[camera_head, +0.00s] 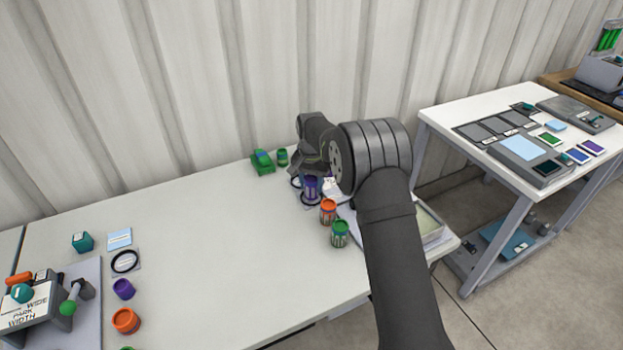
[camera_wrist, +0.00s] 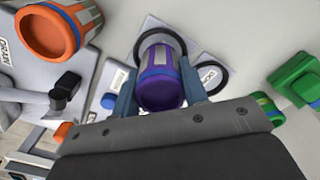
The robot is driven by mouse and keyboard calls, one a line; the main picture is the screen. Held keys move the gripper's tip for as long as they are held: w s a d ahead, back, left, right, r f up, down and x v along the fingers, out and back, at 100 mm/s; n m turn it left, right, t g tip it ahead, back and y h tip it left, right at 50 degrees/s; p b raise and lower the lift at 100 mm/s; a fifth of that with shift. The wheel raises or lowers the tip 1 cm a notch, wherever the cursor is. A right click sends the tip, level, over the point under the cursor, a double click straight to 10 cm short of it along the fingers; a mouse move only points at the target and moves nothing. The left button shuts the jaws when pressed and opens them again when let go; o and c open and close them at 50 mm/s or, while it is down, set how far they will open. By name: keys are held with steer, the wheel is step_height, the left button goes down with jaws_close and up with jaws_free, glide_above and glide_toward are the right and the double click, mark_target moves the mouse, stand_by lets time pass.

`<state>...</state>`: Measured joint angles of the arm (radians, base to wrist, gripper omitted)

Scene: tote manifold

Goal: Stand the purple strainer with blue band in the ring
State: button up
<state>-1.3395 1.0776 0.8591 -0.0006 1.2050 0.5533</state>
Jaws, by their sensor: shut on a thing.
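The purple strainer with a blue band (camera_head: 312,187) is between the two fingers of my gripper (camera_wrist: 158,78). It also shows in the wrist view (camera_wrist: 160,92), with its purple end toward the camera. My gripper is shut on it. A black ring (camera_head: 311,203) lies around the foot of the strainer in the head view, and its dark arc (camera_wrist: 180,42) shows behind the strainer's far end in the wrist view. I cannot tell whether the strainer touches the surface inside it. A second black ring (camera_wrist: 222,72) lies beside it, partly hidden by a finger.
An orange strainer (camera_head: 328,212) and a green one (camera_head: 340,234) stand close in front. A green block (camera_head: 263,163) and small green piece (camera_head: 282,157) are behind. A tray (camera_head: 432,226) is at right, partly behind my arm. The table's middle (camera_head: 220,240) is clear.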

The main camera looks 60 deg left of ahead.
mark_target(312, 178)
steer(key=shift+f, duration=0.35)
steer(key=o, duration=1.1)
steer(key=shift+o, duration=0.2)
step_height(312, 178, up, 18)
steer(key=shift+f, duration=0.25)
steer(key=shift+f, duration=0.1)
